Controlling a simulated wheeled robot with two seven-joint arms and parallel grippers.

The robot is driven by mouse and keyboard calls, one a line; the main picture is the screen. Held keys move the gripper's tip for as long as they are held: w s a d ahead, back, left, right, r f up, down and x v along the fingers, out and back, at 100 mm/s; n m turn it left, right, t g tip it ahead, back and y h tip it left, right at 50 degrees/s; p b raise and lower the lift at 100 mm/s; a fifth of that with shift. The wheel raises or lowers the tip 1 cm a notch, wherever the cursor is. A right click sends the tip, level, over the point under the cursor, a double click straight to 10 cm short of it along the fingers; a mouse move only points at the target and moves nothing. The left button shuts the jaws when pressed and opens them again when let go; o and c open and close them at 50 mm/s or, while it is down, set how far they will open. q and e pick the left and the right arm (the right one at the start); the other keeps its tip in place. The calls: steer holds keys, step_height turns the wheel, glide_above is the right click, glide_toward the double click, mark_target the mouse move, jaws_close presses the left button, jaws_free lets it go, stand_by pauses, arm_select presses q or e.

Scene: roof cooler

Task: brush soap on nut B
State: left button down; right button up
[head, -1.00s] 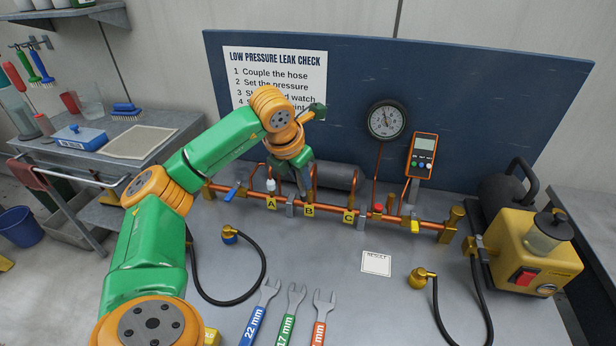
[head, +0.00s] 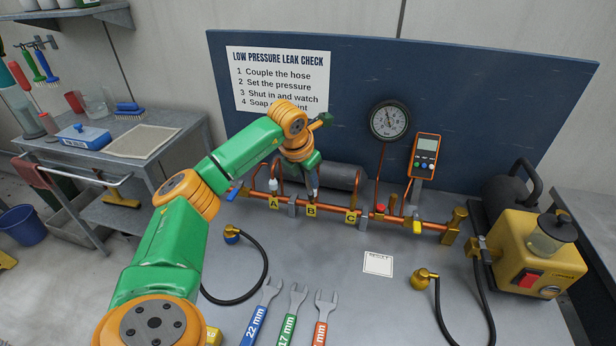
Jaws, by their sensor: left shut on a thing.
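The copper pipe (head: 335,214) runs across the bench with yellow tags A (head: 274,203), B (head: 311,212) and C (head: 351,218). My left gripper (head: 313,181) points down just above tag B, at the joint there. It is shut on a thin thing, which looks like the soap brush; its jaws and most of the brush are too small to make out. Nut B is mostly hidden behind the gripper, and I cannot tell if the brush touches it. White stuff like foam (head: 273,185) sits at the joint above tag A. My right gripper is out of view.
A round gauge (head: 389,121) and an orange meter (head: 424,156) are behind the pipe. Several wrenches (head: 293,305) and a black hose (head: 266,270) lie in front. A yellow pump (head: 535,255) stands at right. A side table (head: 145,142) is at left.

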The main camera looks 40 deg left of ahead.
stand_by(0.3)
arm_select(q)
steer(key=shift+s+r, duration=0.1)
steer(key=shift+r, duration=0.2)
steer(key=s+d+r+p, duration=0.1)
steer(key=s+d+r, duration=0.1)
steer(key=s+r, duration=0.2)
steer(key=shift+d+r+p, duration=0.2)
steer(key=shift+r+p, duration=0.05)
steer(key=shift+p, duration=0.15)
